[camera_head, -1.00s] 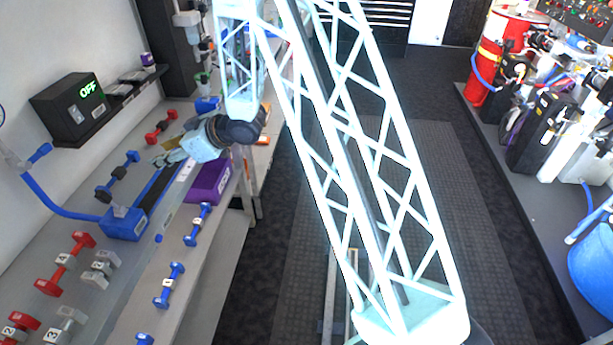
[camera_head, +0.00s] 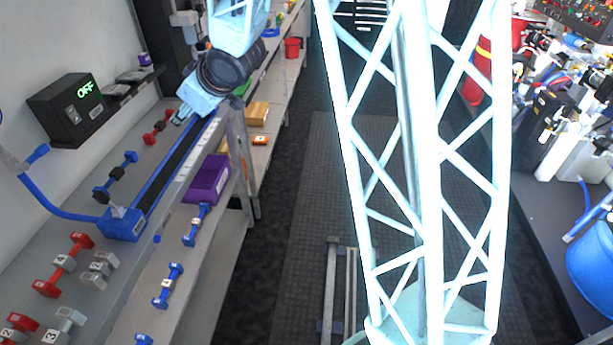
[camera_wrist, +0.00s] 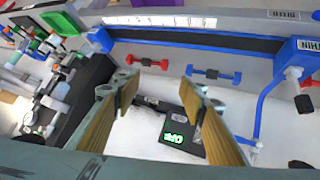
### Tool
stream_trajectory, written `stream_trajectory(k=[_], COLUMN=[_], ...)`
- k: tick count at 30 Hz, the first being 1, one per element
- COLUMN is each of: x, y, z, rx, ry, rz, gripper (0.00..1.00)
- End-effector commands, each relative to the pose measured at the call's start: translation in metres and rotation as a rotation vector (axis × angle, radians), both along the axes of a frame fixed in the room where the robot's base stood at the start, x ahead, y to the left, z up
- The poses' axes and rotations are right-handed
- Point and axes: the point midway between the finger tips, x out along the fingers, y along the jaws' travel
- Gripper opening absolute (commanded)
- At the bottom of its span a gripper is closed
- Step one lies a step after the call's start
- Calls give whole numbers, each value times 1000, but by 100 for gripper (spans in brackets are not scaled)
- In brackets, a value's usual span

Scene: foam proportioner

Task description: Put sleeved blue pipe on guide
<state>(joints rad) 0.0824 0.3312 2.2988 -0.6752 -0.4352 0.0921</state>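A pipe piece with blue and black parts (camera_head: 117,174), possibly the sleeved blue pipe, lies on the left bench behind the long black-and-blue track. A blue piece with a dark middle (camera_wrist: 213,75) shows beyond my fingers in the wrist view. Two more blue pieces (camera_head: 196,225) (camera_head: 168,286) lie in front of the track. I cannot tell which part is the guide; the track (camera_head: 170,175) has blue edges and a blue end block (camera_head: 122,223). My gripper (camera_head: 183,117) is above the track's far end. In the wrist view its wooden-looking fingers (camera_wrist: 160,100) are apart, with nothing held between them.
A black box reading OFF (camera_head: 68,108) is on the wall side. Red pieces (camera_head: 63,264) and grey pieces lie at the bench's near end. A purple box (camera_head: 207,179) sits beside the track. The floor aisle (camera_head: 300,200) is mostly clear.

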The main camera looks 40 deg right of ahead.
Motion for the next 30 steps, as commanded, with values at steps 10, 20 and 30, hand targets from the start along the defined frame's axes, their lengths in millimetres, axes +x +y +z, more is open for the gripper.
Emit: stream_trajectory(k=[10, 20, 30], x=[-46, -102, -169], y=[-30, -52, -67], z=[45, 78, 108], rx=[-48, -70, -72], ry=[45, 103, 165], rz=[-116, -220, -315], gripper=[38, 38, 38])
